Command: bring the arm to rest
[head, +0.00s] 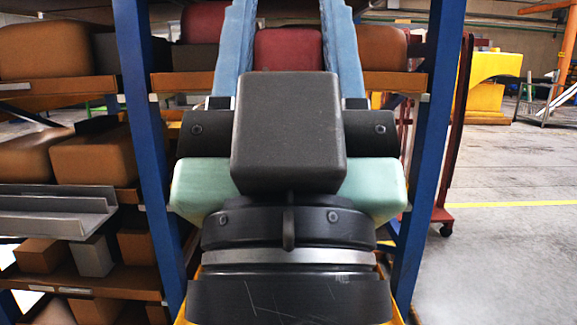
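My gripper (289,12) fills the middle of the head view, seen from behind, with its dark round wrist flange at the bottom. A black block-shaped housing sits over its pale green body. Two long blue fingers point up and away from me and run out of the top edge of the picture. They stand well apart, and I see nothing held between their visible lengths. The fingertips are out of the frame. The task names no other object.
Behind stands a rack with blue posts (150,150) and shelves of castings. A red casting (288,50) shows between the fingers, seemingly on the shelf beyond. An orange-brown casting (42,50) is at upper left.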

